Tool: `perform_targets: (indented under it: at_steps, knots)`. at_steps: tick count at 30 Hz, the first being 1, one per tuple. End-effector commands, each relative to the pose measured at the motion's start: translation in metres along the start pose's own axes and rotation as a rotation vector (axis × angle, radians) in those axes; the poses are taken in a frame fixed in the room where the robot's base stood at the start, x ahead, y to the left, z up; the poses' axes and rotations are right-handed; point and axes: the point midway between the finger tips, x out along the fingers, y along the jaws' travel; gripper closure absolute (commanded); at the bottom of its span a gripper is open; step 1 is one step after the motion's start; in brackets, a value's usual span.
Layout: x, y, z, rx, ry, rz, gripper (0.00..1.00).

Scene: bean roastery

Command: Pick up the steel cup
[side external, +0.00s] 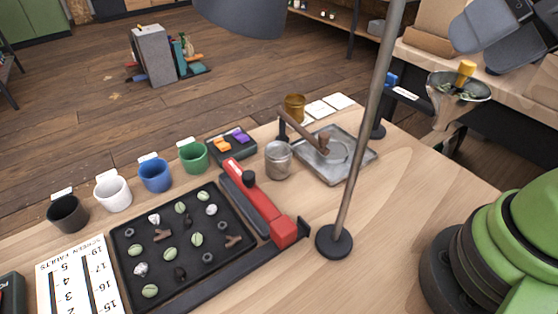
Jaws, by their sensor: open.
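The steel cup (278,161) stands upright on the wooden table, just left of a shallow metal tray. No gripper touches it. My gripper (474,36) is in the top right corner, dark grey and partly cut off by the frame edge. It is open, high up and well apart from the cup. I see nothing between its fingers.
A lamp pole on a round base (334,242) rises right of the cup. A red tool (262,205) lies beside a black tray (222,262) of beans. The metal tray (367,160) holds a wooden-handled tool.

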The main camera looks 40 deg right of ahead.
Motion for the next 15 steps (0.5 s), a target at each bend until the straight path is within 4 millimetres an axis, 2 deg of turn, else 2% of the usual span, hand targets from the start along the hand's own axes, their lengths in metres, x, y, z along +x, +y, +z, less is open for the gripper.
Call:
perform_targets:
  at_steps: [9, 11, 15]
  knots:
    - [-0.002, -0.001, -0.002, -0.001, 0.002, -0.001, 0.31]
    - [-0.007, -0.004, -0.005, -0.001, 0.003, -0.003, 0.31]
    - [-0.028, -0.013, -0.018, -0.002, 0.006, -0.003, 0.31]
